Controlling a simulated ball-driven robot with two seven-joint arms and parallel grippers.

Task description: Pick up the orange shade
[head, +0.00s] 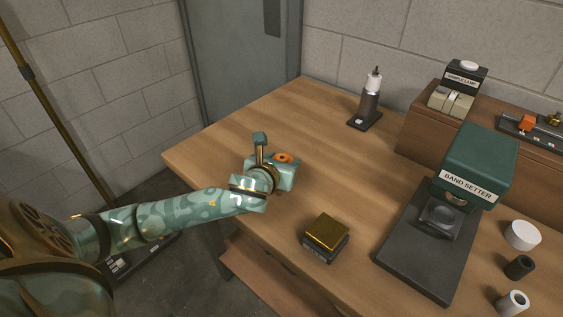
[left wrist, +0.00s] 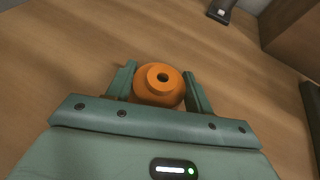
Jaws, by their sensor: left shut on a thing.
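The orange shade (left wrist: 159,86) is a round piece with a raised collar and a hole in its top. In the left wrist view it sits between the two fingers of my left gripper (left wrist: 158,92), which is shut on it. In the head view only the top of the orange shade (head: 283,157) shows, and my left gripper (head: 280,166) hides the rest. It is over the left part of the wooden table (head: 315,120). I cannot tell whether the shade touches the table. My right gripper is not in view.
A gold-topped block (head: 326,233) stands on the table right of my left gripper. The green band setter (head: 470,170) is farther right. A dark stand with a white part (head: 370,98) is at the back. White and dark cylinders (head: 519,267) lie right. The table between is clear.

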